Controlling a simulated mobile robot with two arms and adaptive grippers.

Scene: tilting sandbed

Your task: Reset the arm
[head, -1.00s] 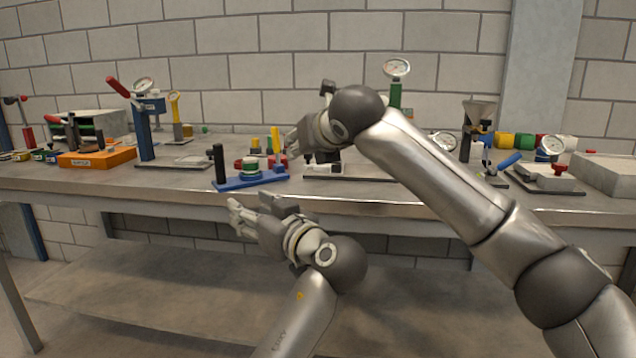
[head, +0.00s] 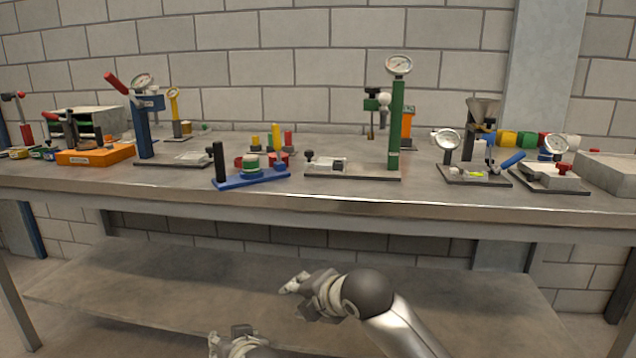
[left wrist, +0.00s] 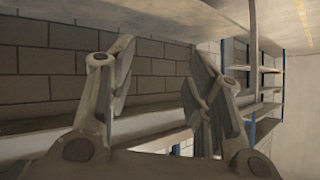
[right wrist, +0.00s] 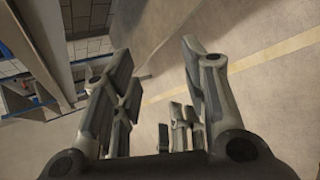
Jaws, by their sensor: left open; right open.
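My left gripper (head: 222,345) is low at the bottom edge of the head view, partly cut off, in front of the bench. In the left wrist view its two fingers (left wrist: 158,75) are spread with nothing between them. My right gripper (head: 296,297) is to the right of it, below the bench top and in front of the lower shelf. In the right wrist view its fingers (right wrist: 155,75) are apart and empty, with floor beyond. Both grippers are clear of the things on the bench.
The bench (head: 350,203) carries a blue fixture (head: 235,182), a green gauge stand (head: 395,130), an orange block (head: 95,157) and a funnel device (head: 480,113). The lower shelf (head: 140,290) is bare. The bench's front edge is above both grippers.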

